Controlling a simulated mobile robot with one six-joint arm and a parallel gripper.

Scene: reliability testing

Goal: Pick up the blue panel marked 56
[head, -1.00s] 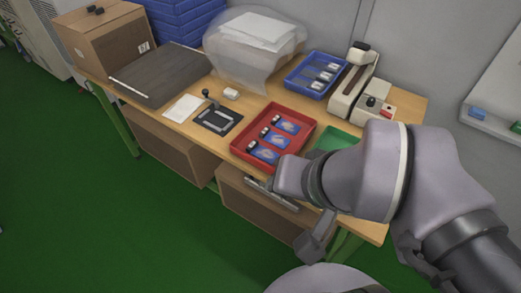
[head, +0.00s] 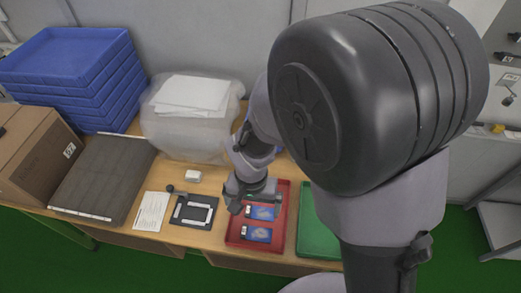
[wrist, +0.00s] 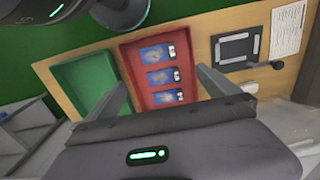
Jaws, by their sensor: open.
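Several flat blue panels lie in the red tray (head: 286,200). In the head view two show clearly, the nearer one (head: 258,235) and the one behind it (head: 262,212). In the wrist view three panels lie in a row in the red tray (wrist: 130,60): one at the top (wrist: 156,54), one in the middle (wrist: 160,77) and one at the bottom (wrist: 167,97). Each has a dark part and a white label at one end. No number is legible, so I cannot tell which is 56. My gripper (head: 248,192) is above the tray's far part, its fingers (wrist: 156,76) apart and empty.
A green tray (head: 318,225) stands right of the red tray. A black fixture (head: 194,211), a white sheet (head: 152,211) and a small white block (head: 193,176) lie to the left. My arm hides the right side of the bench.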

